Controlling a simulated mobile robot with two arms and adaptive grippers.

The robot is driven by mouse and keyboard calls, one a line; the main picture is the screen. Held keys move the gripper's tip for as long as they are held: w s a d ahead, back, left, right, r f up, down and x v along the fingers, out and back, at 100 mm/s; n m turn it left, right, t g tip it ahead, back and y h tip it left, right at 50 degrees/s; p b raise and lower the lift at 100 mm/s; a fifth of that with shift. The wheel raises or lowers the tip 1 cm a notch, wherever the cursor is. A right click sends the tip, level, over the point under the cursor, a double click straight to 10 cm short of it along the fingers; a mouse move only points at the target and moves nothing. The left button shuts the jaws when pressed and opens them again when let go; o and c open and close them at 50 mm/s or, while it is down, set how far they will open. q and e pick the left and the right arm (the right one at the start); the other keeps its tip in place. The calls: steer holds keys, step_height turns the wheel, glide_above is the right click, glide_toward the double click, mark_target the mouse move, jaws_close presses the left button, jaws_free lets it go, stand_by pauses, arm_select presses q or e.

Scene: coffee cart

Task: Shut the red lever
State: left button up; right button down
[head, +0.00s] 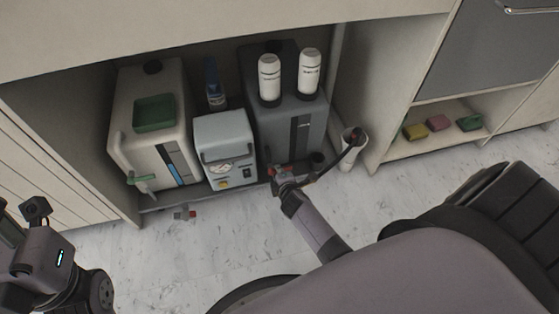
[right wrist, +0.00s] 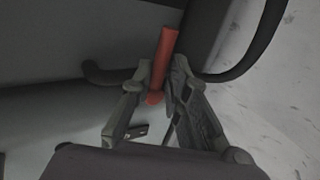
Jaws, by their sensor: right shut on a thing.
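The red lever (right wrist: 164,55) is a short red handle at the front of the dark grey tank, close to a black hose. In the right wrist view it stands nearly upright, tilted slightly, between the fingers of my right gripper (right wrist: 162,82). The gripper is shut on it. In the head view my right gripper (head: 284,178) is at the lower front of the dark grey tank (head: 285,125) and hides most of the lever. My left gripper is at the lower left of the head view, and its fingers cannot be made out clearly.
Two white bottles (head: 269,78) stand on the dark tank. A white cylinder (head: 350,148) stands at right.

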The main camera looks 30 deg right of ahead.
steer(key=shift+w+d+r, duration=0.2)
steer(key=shift+r, duration=0.1)
steer(key=c, duration=1.8)
jaws_free()
steer(key=shift+o, duration=0.8)
steer(key=shift+a+f, duration=0.1)
steer(key=shift+s, duration=0.1)
steer(key=v, duration=1.2)
